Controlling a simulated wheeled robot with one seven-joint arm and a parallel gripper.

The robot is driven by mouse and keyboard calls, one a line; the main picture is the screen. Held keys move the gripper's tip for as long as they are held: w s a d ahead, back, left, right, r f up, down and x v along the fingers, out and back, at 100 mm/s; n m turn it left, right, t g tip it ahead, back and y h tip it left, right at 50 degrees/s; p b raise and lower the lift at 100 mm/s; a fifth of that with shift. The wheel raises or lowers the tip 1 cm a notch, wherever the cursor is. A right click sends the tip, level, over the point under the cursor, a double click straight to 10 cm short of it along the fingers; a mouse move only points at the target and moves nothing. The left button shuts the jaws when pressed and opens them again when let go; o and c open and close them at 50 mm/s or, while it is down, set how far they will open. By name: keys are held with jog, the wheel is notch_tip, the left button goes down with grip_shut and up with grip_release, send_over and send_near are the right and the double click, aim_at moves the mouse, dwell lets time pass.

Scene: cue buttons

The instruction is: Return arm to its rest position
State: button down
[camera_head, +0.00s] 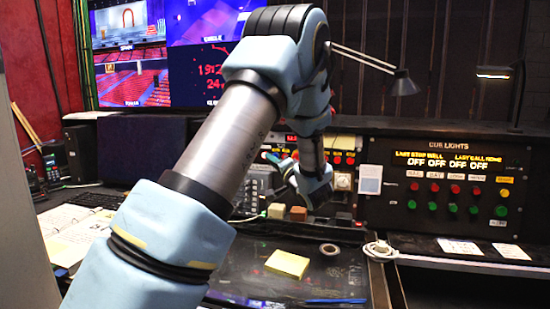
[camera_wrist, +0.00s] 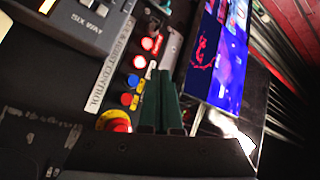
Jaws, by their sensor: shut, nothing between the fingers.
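My arm reaches from the lower left of the head view up to a bent elbow, then down toward the desk. My gripper shows in the wrist view (camera_wrist: 167,75) as two dark green fingers side by side, shut and empty. In the head view its fingers cannot be made out behind the wrist. I cannot tell whether the fingers touch the panel.
The cue lights panel (camera_head: 440,160) with red and green buttons stands at the right. A yellow note pad (camera_head: 287,264) and a tape roll (camera_head: 329,249) lie on the desk. Monitors (camera_head: 125,85) stand at the back left.

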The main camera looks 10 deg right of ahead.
jog(key=s+a+f+n+g+h, duration=0.2)
jog(key=s+a+f+g+h, duration=0.1)
jog(key=a+f+g+h, duration=0.4)
jog(key=s+a+f+n+g, duration=0.3)
jog(key=s+a+g, duration=0.2)
jog(key=s, duration=0.8)
jog(key=s+a+f+n+g, duration=0.3)
jog(key=s+a, duration=0.6)
jog(key=s, duration=0.4)
jog(key=shift+a+g+y, duration=0.15)
jog(key=shift+g+y, duration=0.25)
jog(key=shift+g, duration=0.5)
jog(key=c, duration=1.6)
grip_release()
jog(key=shift+f, duration=0.1)
